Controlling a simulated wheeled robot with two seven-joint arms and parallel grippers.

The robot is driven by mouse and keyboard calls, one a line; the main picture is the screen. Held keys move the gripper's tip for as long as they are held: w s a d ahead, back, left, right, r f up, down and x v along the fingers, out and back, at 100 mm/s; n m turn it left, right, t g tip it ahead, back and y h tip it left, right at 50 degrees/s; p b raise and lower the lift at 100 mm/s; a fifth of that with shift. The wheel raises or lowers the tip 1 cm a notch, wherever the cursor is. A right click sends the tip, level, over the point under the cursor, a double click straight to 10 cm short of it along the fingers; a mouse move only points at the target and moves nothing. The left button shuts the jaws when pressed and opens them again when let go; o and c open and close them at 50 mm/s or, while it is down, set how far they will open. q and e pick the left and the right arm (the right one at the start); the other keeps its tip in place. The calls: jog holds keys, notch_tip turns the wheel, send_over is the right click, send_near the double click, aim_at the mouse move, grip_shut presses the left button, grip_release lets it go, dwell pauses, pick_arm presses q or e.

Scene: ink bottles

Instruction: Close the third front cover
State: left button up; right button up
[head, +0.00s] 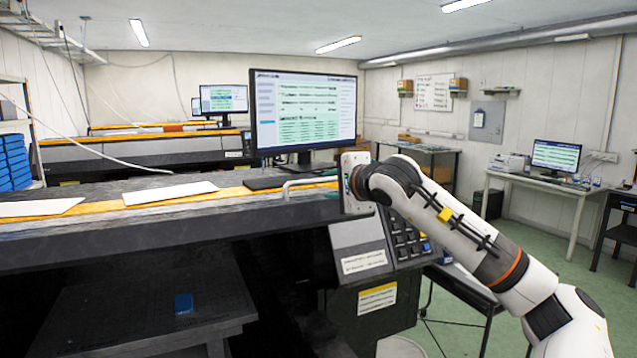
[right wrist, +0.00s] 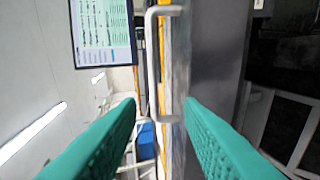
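A large dark printer (head: 150,240) fills the left and middle of the head view. A pale bar handle (head: 300,183) stands on its top front edge, near the right end; the cover's own outline and number cannot be told. My right gripper (head: 333,190) is beside the handle's right end, mostly hidden by my wrist. In the right wrist view, the green fingers of my right gripper (right wrist: 160,102) are spread apart. The handle (right wrist: 152,60) lies lengthwise in the gap between them, with no clear finger contact. My left gripper is not in view.
A monitor (head: 304,110) stands just behind the handle, close to my right wrist. White flat pieces (head: 170,192) lie on the printer's top. A button panel (head: 405,240) is below my wrist.

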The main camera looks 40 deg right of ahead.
aim_at(319, 182)
jog(key=shift+h, duration=0.4)
jog(key=p+x, duration=0.1)
jog(key=x, duration=0.2)
jog(key=d+p+x, duration=0.1)
jog(key=p+x, duration=0.1)
jog(key=x, duration=0.1)
jog(key=r+p+x, duration=0.1)
jog(key=p+x, duration=0.1)
jog(key=x, duration=0.2)
jog(key=shift+d+f, duration=0.1)
jog(key=shift+d, duration=0.25)
jog(key=shift+w+d+f, duration=0.2)
jog(key=shift+w+f, duration=0.1)
jog(key=shift+w, duration=0.35)
jog(key=shift+c, duration=0.5)
grip_shut()
